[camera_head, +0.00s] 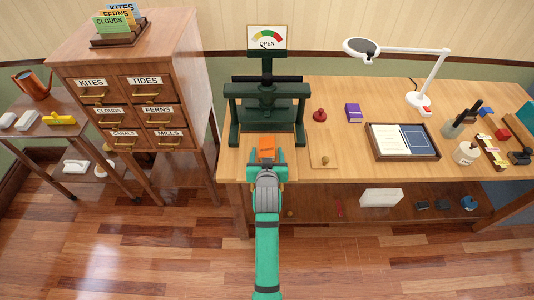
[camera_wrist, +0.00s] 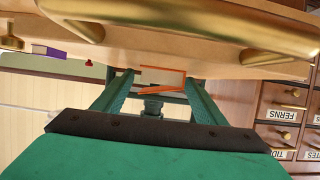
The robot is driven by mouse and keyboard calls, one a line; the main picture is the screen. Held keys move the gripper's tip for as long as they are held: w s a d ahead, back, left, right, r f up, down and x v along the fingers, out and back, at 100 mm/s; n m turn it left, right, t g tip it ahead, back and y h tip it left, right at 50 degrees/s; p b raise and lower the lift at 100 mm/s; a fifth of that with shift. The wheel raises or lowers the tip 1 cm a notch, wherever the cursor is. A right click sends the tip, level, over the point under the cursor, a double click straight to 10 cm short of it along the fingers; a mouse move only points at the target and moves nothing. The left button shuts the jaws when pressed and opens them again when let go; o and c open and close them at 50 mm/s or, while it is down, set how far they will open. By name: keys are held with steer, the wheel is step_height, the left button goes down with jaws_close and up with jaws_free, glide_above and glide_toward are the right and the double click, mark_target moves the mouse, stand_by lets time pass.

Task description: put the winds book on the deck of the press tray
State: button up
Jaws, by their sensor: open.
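An orange book-like thing (camera_head: 266,142) lies at the front of the dark green press (camera_head: 235,118). Its title does not show, so I cannot tell whether it is the winds book. My gripper (camera_head: 267,162) is open at the press's front.
A board with a small knob (camera_head: 324,160) lies right of the press, with a red knobbed object (camera_head: 319,115) behind. A framed tray (camera_head: 436,153) and a white lamp (camera_head: 420,98) stand farther right. The dial sign (camera_head: 267,39) reads OPEN.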

steer(key=shift+r, duration=0.2)
steer(key=v, duration=1.2)
steer(key=s+f, duration=0.4)
steer(key=s, duration=0.5)
steer(key=s+f, duration=0.4)
steer(key=s, duration=0.5)
steer(key=s+r+t, duration=0.1)
steer(key=s+r, duration=0.1)
steer(key=s, duration=0.7)
steer(key=s+r, duration=0.3)
steer(key=s, duration=0.7)
steer(key=shift+t, duration=0.4)
